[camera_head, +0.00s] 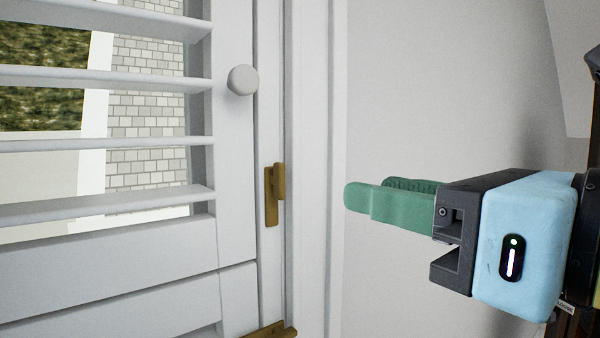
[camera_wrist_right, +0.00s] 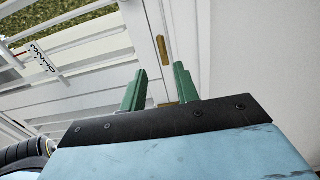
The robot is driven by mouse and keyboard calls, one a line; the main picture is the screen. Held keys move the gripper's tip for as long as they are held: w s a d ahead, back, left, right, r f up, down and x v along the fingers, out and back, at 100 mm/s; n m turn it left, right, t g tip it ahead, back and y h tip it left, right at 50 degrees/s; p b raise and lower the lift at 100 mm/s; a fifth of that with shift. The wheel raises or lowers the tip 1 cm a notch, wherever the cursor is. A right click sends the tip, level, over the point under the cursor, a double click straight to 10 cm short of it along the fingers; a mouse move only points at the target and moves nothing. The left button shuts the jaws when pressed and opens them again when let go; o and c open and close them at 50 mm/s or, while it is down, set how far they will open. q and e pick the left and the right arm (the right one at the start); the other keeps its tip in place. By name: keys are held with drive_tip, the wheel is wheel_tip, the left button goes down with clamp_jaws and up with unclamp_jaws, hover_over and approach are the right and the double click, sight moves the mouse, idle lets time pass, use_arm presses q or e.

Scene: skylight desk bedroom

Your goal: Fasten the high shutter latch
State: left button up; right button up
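The brass latch (camera_head: 272,195) is on the white upright strip at the right edge of the louvred shutter (camera_head: 237,180). It has a flat vertical plate and a short upright piece at its upper right. Whether it is fastened I cannot tell. My right gripper (camera_head: 367,189) is to the right of the latch, level with it and apart from it, its green fingers pointing left. In the right wrist view the fingers (camera_wrist_right: 160,69) stand apart with nothing between them, and the brass latch (camera_wrist_right: 162,50) shows beyond the gap. My left gripper is not in view.
A round white knob (camera_head: 242,80) sticks out from the shutter above the latch. Another brass fitting (camera_head: 272,330) is at the bottom edge, below the latch. White frame moulding (camera_head: 313,120) and a plain wall (camera_head: 430,90) lie to the right. The space between gripper and latch looks clear.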

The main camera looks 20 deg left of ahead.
sight(283, 172)
drive_tip(key=p+x, duration=0.8)
drive_tip(key=x, duration=0.5)
drive_tip(key=shift+w+a+p, duration=0.1)
drive_tip(key=shift+w+p, duration=0.05)
drive_tip(key=shift+p, duration=0.2)
drive_tip(key=shift+r, duration=0.1)
clamp_jaws()
